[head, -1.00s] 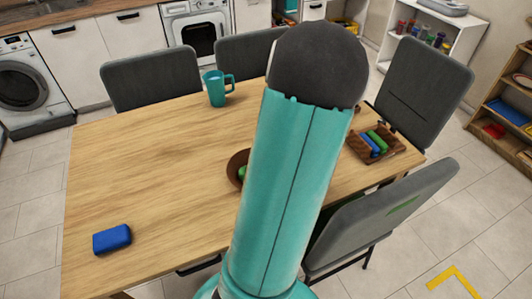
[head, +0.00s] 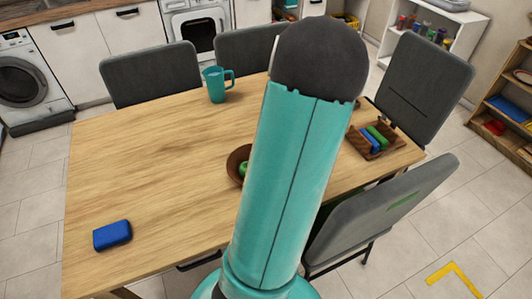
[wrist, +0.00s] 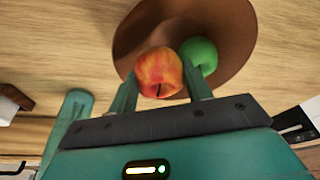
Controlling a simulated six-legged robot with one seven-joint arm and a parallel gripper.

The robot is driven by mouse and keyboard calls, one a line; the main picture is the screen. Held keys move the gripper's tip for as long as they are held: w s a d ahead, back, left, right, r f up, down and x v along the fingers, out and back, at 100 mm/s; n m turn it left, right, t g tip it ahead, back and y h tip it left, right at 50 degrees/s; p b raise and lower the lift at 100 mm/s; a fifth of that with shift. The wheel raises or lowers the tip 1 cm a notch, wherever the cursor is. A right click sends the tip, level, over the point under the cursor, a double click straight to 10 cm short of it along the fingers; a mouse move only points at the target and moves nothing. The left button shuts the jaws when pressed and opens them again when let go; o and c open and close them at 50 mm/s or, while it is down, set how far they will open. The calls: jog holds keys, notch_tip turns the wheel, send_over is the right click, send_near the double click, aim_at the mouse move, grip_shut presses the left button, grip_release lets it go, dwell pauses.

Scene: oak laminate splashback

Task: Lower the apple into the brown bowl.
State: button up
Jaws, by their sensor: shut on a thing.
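My gripper (wrist: 160,80) is shut on a red and orange apple (wrist: 158,70), one finger on each side of it. The apple is in front of the brown bowl (wrist: 140,28) in the wrist view; its exact height over the bowl is hard to tell. A round green fruit (wrist: 200,55) lies in the bowl, just right of the held apple. In the head view the bowl (head: 233,163) sits on the table, partly hidden by my arm, with an edge of the green fruit (head: 242,168) showing. My gripper and the held apple are hidden there.
The wooden table (head: 150,180) carries a teal mug (head: 216,86) at the back, a blue block (head: 112,235) at the front left and a brown tray (head: 360,141) with coloured pieces at the right. Grey chairs (head: 385,215) stand around it. The table's left half is mostly clear.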

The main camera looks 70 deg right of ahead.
jog(key=shift+f, duration=0.65)
dwell(0.3)
jog(key=o, duration=1.1)
jog(key=v, duration=1.3)
jog(key=shift+s+a+r, duration=0.1)
jog(key=shift+s+r, duration=0.05)
jog(key=shift+r, duration=0.2)
